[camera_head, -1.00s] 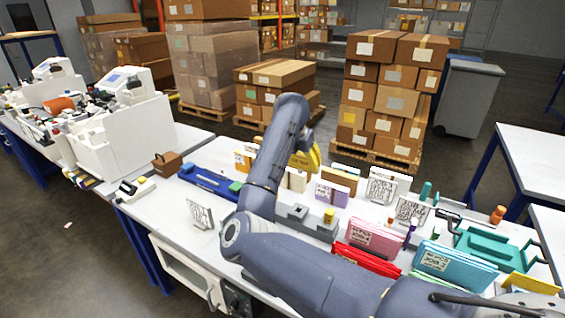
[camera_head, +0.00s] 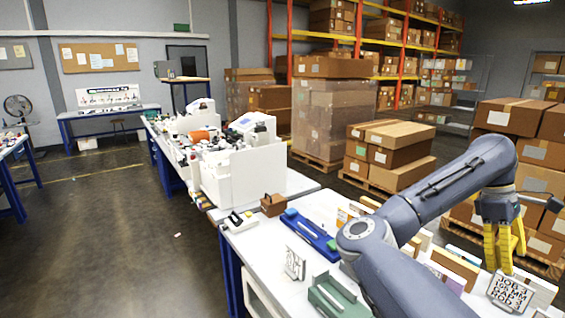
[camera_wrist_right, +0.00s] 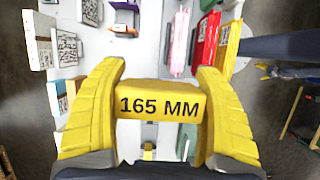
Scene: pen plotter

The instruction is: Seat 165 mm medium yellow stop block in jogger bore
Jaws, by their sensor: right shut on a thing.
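My right gripper (camera_head: 505,262) has yellow fingers and hangs over the right side of the white table in the head view. In the right wrist view my right gripper (camera_wrist_right: 160,105) is shut on a yellow stop block (camera_wrist_right: 158,88) marked "165 MM". The block lies crosswise between both fingers, its printed face toward the camera. In the head view I cannot tell the block from the fingers. A grey-green fixture (camera_head: 325,302) sits at the table's front, partly cut off by the frame and my arm. I cannot make out a bore in it. My left gripper is out of view.
A blue tool (camera_head: 310,235), a brown block (camera_head: 272,205) and a small upright sign (camera_head: 294,263) stand on the left of the table. Printed cards (camera_head: 510,290) stand below my right gripper. A red folder (camera_wrist_right: 207,42) shows in the wrist view. Boxes stack behind.

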